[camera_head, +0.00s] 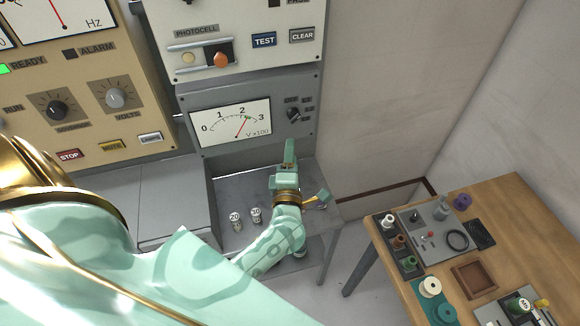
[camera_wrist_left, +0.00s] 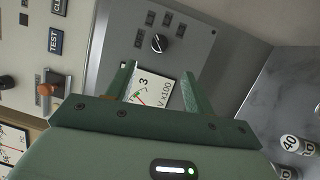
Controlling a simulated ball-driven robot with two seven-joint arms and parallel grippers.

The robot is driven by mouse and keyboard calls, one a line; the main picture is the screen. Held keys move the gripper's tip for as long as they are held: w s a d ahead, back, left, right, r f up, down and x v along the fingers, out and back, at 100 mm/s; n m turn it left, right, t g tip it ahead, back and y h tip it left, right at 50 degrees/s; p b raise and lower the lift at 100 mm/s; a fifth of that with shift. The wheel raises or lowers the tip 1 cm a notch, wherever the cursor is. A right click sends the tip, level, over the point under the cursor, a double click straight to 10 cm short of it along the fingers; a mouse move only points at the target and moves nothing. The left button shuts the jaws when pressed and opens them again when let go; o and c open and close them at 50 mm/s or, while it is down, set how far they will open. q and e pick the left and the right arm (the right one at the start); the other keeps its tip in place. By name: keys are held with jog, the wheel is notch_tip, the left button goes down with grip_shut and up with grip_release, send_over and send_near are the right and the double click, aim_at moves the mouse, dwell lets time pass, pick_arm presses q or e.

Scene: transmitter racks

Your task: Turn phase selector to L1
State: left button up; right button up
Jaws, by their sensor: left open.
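The phase selector, a small dark round knob (camera_head: 293,115) with small dark labels around it, is on the right of the grey meter panel (camera_head: 215,152). In the left wrist view the knob (camera_wrist_left: 158,43) shows just beyond the fingertips, with a light pointer mark on it. My right gripper is not seen.
A V x100 meter (camera_head: 237,123) is left of the knob. Above are TEST (camera_head: 264,40) and CLEAR (camera_head: 302,36) buttons and an orange knob (camera_head: 221,59). Small numbered cylinders (camera_head: 235,221) stand on the grey shelf below. A wooden table (camera_head: 500,205) with parts is at right.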

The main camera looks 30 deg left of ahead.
pick_arm(q)
jog(key=v, duration=0.4)
jog(key=shift+s+d+f, duration=0.15)
jog(key=shift+s+d, duration=0.1)
jog(key=shift+s, duration=0.05)
jog(key=s+d+f+m+g+h+b, duration=0.1)
jog(key=d+f+m+h, duration=0.35)
jog(key=f+m, duration=0.4)
jog(key=s+d+f+m+g+h+b, duration=0.1)
jog(key=s+d+f+m+h, duration=0.1)
jog(key=d+f+m+h, duration=0.45)
jog(key=s+a+f+m+g+b, duration=0.1)
jog(key=s+f+m+g+b, duration=0.15)
jog(key=f, duration=0.55)
jog(key=s+f+m+g+b, duration=0.1)
jog(key=s+f+m, duration=0.3)
jog(key=f, duration=0.4)
jog(key=s+a+f+m+g+b, duration=0.2)
jog(key=s+a+f+g+b, duration=0.1)
jog(key=s+f, duration=0.6)
jog(key=s+a+f+m+g+y+b, duration=0.1)
jog(key=s+a+f+m+g+b, duration=0.2)
jog(key=s+f, duration=0.6)
jog(key=s+a+f+m+g+b, duration=0.2)
jog(key=s+f+b, duration=0.4)
jog(key=s+f, duration=0.3)
jog(key=shift+s+a+f+g+y+b, duration=0.35)
jog(key=shift+s+a+g, duration=0.45)
jog(key=shift+g, duration=0.25)
